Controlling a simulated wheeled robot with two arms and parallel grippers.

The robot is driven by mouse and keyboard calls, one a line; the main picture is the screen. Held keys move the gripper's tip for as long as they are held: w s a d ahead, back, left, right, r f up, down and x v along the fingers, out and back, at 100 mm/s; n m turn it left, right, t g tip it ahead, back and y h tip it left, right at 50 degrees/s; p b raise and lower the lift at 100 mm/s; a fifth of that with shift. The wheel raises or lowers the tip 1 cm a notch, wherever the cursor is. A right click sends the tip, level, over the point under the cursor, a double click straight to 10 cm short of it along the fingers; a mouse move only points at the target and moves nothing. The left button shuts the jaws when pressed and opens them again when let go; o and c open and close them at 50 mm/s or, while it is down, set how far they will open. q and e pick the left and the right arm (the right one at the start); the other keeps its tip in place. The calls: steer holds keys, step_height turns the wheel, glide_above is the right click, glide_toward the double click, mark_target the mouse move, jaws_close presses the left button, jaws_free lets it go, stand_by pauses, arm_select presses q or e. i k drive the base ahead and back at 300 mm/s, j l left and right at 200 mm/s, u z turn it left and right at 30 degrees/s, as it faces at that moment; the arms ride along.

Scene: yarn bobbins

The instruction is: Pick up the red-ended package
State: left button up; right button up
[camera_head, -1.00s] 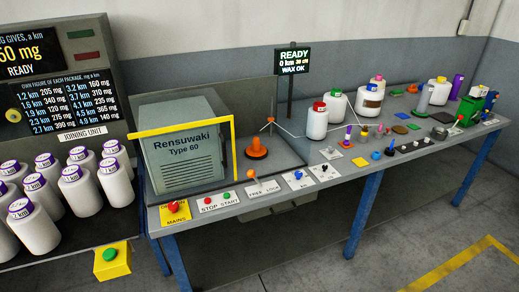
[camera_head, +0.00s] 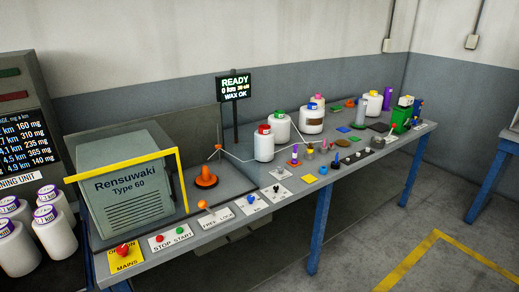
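The red-ended package (camera_head: 264,145) is a white bobbin with a red top. It stands upright on the grey bench, right of the Rensuwaki machine (camera_head: 131,196). A pale thread appears to run from the orange cone holder (camera_head: 206,176) toward the packages. Neither of my grippers shows in this view.
Small coloured parts and tools fill the bench's front and far end. Purple-topped packages (camera_head: 53,231) stand at the left. Another blue-legged table (camera_head: 497,172) is at the right edge. The floor in front is clear.

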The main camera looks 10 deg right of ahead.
mark_target(264, 137)
steer(key=i+l+u, duration=0.2)
steer(key=i+l, duration=0.15)
steer(key=l, duration=0.25)
steer(key=i+l, duration=0.15)
steer(key=l, duration=0.2)
steer(key=i+l+u, duration=0.15)
steer(key=l, duration=0.15)
